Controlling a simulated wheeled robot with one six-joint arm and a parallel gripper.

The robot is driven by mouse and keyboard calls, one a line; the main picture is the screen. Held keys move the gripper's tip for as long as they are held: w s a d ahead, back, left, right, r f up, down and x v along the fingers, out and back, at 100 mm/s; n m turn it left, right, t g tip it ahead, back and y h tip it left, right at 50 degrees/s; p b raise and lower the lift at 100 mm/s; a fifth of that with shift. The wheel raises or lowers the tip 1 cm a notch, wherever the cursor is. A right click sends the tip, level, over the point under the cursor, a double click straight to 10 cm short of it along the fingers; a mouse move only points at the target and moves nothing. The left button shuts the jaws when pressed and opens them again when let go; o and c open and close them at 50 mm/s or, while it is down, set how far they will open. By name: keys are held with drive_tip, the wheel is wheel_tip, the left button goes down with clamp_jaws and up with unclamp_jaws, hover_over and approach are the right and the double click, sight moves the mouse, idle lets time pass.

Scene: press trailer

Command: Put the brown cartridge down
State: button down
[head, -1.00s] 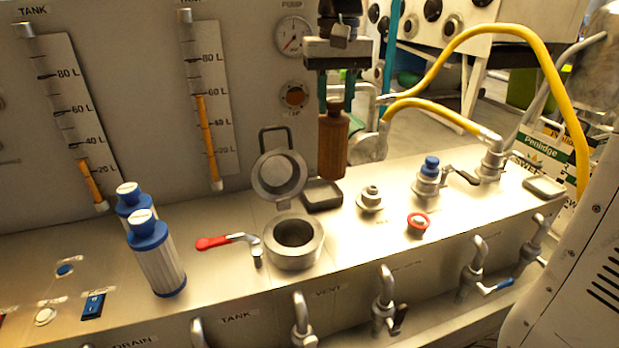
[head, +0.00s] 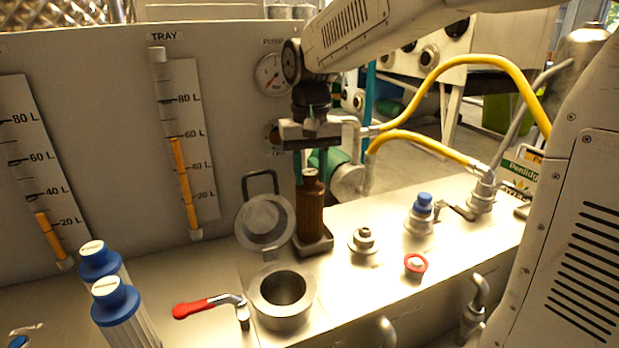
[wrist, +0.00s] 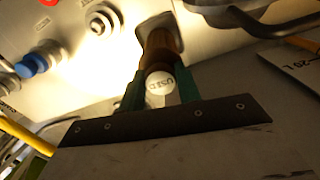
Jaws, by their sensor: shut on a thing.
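The brown cartridge (head: 311,212) is upright, with its lower end at the dark square tray (head: 318,246) beside the open pot. I cannot tell for sure whether it rests on the tray or hangs just above it. My gripper (head: 311,167) is above the cartridge with its green fingers either side of its top, shut on it. In the wrist view my gripper (wrist: 160,88) holds the cartridge (wrist: 159,45) by its neck.
Left of the tray are the open pot (head: 283,312) with its raised lid (head: 265,222) and a red-handled valve (head: 205,305). Blue-capped filters (head: 118,300) stand further left. Right are a metal fitting (head: 364,240), a red button (head: 415,264) and a blue-topped valve (head: 422,210). The gauge panel is behind.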

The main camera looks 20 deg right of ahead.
drive_tip(key=shift+f, duration=0.7)
drive_tip(key=c, duration=1)
unclamp_jaws()
drive_tip(key=shift+f, duration=0.1)
wheel_tip(320, 180, up, 11)
drive_tip(key=s+d+f, duration=0.1)
drive_tip(key=s+f, duration=0.3)
drive_tip(key=s, duration=0.4)
drive_tip(key=s+d+f+n+t, duration=0.1)
drive_tip(key=s+f, duration=0.3)
drive_tip(key=s, duration=0.5)
drive_tip(key=s+d+f, duration=0.1)
drive_tip(key=s+f, duration=0.3)
drive_tip(key=s, duration=0.5)
drive_tip(key=shift+n, duration=0.4)
